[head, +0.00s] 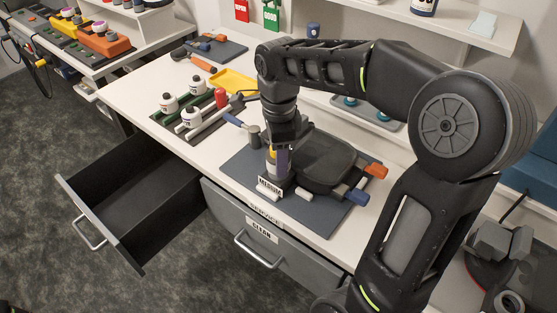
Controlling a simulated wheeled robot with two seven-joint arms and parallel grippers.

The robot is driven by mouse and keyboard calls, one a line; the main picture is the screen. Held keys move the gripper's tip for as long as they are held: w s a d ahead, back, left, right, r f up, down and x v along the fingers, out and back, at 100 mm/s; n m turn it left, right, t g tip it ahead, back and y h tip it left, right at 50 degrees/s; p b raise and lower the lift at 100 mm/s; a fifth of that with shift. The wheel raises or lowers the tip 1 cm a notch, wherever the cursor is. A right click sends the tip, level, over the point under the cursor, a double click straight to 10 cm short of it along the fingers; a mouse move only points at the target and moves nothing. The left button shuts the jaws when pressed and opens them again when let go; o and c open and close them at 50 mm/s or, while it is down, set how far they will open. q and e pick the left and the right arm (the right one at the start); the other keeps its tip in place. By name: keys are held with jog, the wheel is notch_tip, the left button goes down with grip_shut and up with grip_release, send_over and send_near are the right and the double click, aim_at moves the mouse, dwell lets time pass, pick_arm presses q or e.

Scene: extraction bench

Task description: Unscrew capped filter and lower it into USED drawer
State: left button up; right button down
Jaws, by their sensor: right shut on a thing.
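My right gripper (278,160) points down over the dark mat, beside the dark rounded device. It is shut on what appears to be the capped filter (271,156), with a small yellow part showing between the fingers. The filter is mostly hidden, and I cannot tell whether it is still threaded in. A block labelled MEDIUM (270,187) stands just below the gripper. An open, empty dark drawer (118,222) juts out at left; no USED label is readable on it. My left gripper is not in view.
The drawer labelled CLEAN (262,231) is closed below the bench edge. The grey mat (240,168) holds the device (322,160). White bottles (190,116), a yellow tray (234,81) and tools lie left of the arm. A shelf runs behind.

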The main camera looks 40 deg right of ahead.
jog(key=n+p, duration=0.1)
jog(key=n, duration=0.5)
jog(key=shift+r, duration=0.1)
jog(key=n, duration=0.7)
jog(key=shift+p, duration=0.4)
jog(key=n+p, duration=0.1)
jog(key=n, duration=0.9)
jog(key=shift+n+p, duration=0.3)
jog(key=shift+n, duration=0.1)
jog(key=n, duration=0.3)
jog(key=c, duration=0.6)
grip_release()
